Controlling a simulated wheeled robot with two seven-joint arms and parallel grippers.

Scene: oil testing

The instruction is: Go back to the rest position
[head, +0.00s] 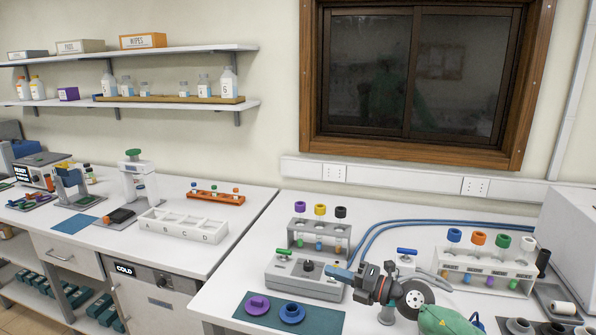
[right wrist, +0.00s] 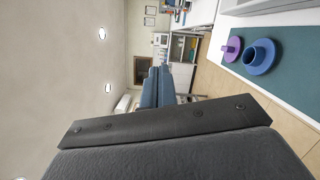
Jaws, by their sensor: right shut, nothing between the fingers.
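My right gripper (head: 340,273) is over the right bench in the head view, its blue fingers pointing left and shut with nothing between them. It appears in front of the grey device (head: 290,278) with green-topped lever; whether they touch is unclear. In the right wrist view the gripper's blue fingers (right wrist: 156,85) lie together, pointing into the room. My left gripper is not in view.
A teal mat (head: 265,325) holds a purple cap (head: 257,304) and a blue ring-shaped piece (head: 292,313). Racks with coloured caps (head: 320,237) (head: 485,264) and blue hoses (head: 400,224) stand behind. The left bench holds a white lettered tray (head: 183,226).

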